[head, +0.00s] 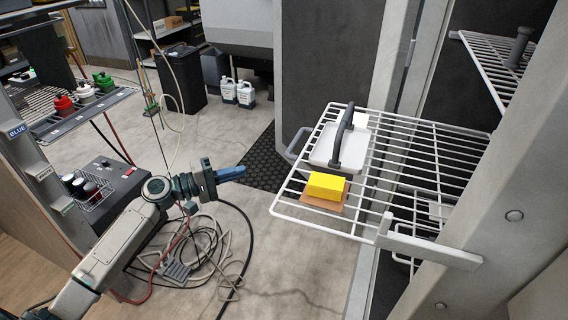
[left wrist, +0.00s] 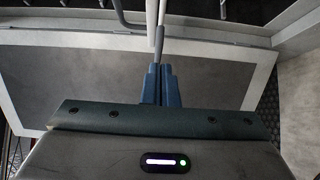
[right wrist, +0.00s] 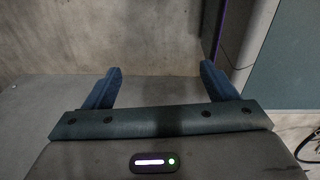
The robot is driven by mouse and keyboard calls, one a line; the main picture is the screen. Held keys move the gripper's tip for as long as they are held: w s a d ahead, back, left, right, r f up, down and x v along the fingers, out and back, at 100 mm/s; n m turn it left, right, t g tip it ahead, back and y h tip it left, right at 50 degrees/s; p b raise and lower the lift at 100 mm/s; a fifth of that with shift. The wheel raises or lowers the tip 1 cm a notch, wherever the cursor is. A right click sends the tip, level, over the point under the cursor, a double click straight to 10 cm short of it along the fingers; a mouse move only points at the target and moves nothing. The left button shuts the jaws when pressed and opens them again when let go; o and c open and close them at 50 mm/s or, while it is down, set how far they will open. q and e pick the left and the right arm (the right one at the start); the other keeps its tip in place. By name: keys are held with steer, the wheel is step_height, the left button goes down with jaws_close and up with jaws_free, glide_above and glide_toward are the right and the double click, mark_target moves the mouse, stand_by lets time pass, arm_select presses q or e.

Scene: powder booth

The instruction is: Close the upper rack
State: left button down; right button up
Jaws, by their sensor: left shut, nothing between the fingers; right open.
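A white wire rack (head: 435,150) sticks out of the cabinet on the right in the head view. It has a grey handle (head: 298,144) on its front left edge. On it lie a white plate with a dark arched handle (head: 338,145) and a yellow block (head: 326,186) on a brown piece. My left gripper (head: 238,171) is shut and empty, left of the rack handle and apart from it in the head view. Its fingers (left wrist: 160,85) point toward grey bars in the left wrist view. My right gripper (right wrist: 160,85) is open and empty, outside the head view.
Another wire rack (head: 495,65) is higher at the right, and part of a lower one (head: 415,225) shows below. A cabinet post (head: 490,210) stands at the right. A bench with coloured jars (head: 85,95) is at the left. Cables (head: 200,250) lie on the floor.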

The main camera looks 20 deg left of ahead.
mark_target(295, 164)
arm_select(q)
steer(key=p+x, duration=0.1)
steer(key=x, duration=0.2)
steer(key=s+d+p+x, duration=0.1)
steer(key=p+x, duration=0.1)
steer(key=x, duration=0.2)
steer(key=p+x, duration=0.2)
steer(key=x, duration=0.2)
steer(key=shift+s+d, duration=0.15)
steer(key=shift+d, duration=0.05)
steer(key=shift+s+d+f, duration=0.1)
steer(key=shift+d, duration=0.4)
arm_select(e)
steer(key=s+r, duration=0.1)
steer(key=s, duration=0.5)
steer(key=shift+s+d, duration=0.2)
steer(key=shift+s, duration=0.1)
arm_select(q)
steer(key=shift+d, duration=0.15)
